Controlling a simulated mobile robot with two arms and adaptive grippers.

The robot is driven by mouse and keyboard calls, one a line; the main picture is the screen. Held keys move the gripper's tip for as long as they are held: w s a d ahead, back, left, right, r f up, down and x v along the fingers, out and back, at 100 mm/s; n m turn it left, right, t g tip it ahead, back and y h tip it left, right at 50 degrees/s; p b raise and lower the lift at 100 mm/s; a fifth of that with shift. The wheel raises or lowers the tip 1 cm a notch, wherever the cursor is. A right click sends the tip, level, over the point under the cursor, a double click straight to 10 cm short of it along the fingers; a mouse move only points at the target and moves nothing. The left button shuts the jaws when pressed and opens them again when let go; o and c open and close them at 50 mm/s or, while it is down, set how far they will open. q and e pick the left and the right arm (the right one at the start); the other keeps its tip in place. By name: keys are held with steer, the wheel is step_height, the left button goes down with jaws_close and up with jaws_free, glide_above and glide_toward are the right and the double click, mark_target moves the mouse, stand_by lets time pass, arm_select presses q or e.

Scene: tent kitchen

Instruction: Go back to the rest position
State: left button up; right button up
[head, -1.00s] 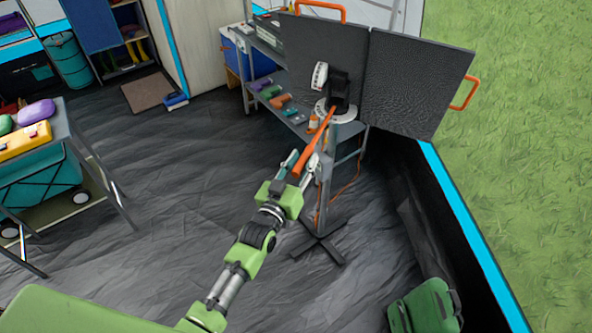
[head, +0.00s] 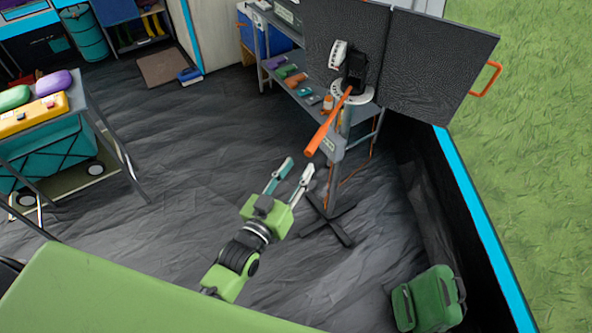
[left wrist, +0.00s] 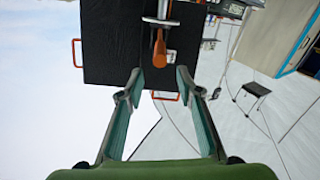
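My left gripper (head: 287,177) is open and empty in the head view, its two fingers spread apart. It is below and left of an orange handle (head: 326,126), with a visible gap between them. The handle slants up to a dark machine with a white dial (head: 352,93) on the shelf stand. In the left wrist view the open fingers (left wrist: 159,78) frame clear space, and the orange handle (left wrist: 159,48) is beyond the fingertips. My right gripper is not in view.
Black panels (head: 425,72) with orange handles stand beside the machine. A shelf (head: 300,88) holds small items. A table (head: 88,106) with a yellow case (head: 34,114) is at the left. A green bag (head: 428,300) lies at the lower right. The dark floor (head: 170,170) between is open.

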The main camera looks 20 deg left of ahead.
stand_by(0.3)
arm_select(q)
steer(key=s+a+f+g+y, duration=0.1)
steer(key=s+f+g, duration=0.3)
steer(key=f, duration=0.8)
steer(key=s+a+f+m+g+b, duration=0.15)
steer(key=s+f, duration=0.45)
steer(key=f, duration=0.6)
steer(key=s+a+f+g+y, duration=0.1)
steer(key=s+f+g, duration=0.35)
steer(key=f, duration=0.75)
steer(key=s+a+f+g, duration=0.2)
steer(key=s+f, duration=0.3)
steer(key=s, duration=0.5)
steer(key=s+a+f+g+y, duration=0.1)
steer(key=s+a+f+g, duration=0.1)
steer(key=s+f, duration=0.4)
steer(key=s+a+f+g, duration=0.2)
steer(key=s+f, duration=0.3)
steer(key=s, duration=0.9)
steer(key=shift+s+a+f+m+g+y+b, duration=0.15)
steer(key=shift+a+f+m+g+y+b, duration=0.15)
steer(key=shift+f+m+y+b, duration=0.1)
